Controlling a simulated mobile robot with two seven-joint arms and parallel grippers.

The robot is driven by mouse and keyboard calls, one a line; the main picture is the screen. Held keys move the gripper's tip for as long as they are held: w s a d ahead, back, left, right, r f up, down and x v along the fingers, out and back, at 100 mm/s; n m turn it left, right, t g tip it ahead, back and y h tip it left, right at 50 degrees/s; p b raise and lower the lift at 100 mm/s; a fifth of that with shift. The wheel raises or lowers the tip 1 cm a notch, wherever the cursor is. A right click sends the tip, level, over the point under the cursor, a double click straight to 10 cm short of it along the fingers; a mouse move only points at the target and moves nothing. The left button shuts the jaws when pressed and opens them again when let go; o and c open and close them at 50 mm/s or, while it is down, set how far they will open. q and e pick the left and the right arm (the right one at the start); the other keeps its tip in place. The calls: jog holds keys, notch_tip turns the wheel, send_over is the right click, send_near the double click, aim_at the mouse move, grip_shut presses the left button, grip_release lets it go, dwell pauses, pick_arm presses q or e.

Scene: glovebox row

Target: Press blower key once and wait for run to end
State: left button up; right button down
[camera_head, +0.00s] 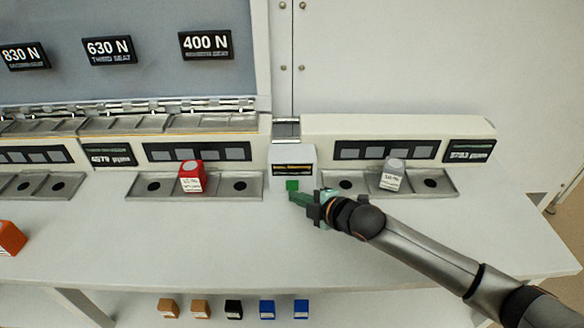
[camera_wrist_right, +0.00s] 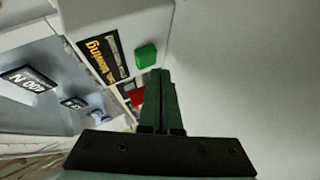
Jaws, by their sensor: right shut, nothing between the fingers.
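The blower unit (camera_head: 293,160) is a small white box between two instrument panels, with a dark display strip. Its green key (camera_head: 292,185) sits at the box's lower front. In the right wrist view the key (camera_wrist_right: 146,57) stands out beside the display (camera_wrist_right: 101,57), whose orange lettering seems to read "Blowing". My right gripper (camera_head: 294,198) is shut and empty, its green fingertips just in front of and below the key. In the wrist view the fingertips (camera_wrist_right: 160,76) are close to the key; a narrow gap seems to separate them. My left gripper is out of view.
A red block (camera_head: 192,177) and a grey block (camera_head: 393,175) sit in the trays beside the unit. An orange block (camera_head: 10,238) lies at the left of the bench (camera_head: 200,235). Several small blocks are below the front edge. The bench middle is clear.

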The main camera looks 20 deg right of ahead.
jog(key=s+p, duration=0.1)
jog(key=s+a+p, duration=0.1)
jog(key=s, duration=0.1)
jog(key=shift+s+r, duration=0.15)
jog(key=shift+s+a+p, duration=0.15)
jog(key=shift+s+p, duration=0.2)
jog(key=shift+s, duration=0.25)
jog(key=shift+s+a+p, duration=0.15)
jog(key=shift+s+p, duration=0.15)
jog(key=shift+s, duration=0.25)
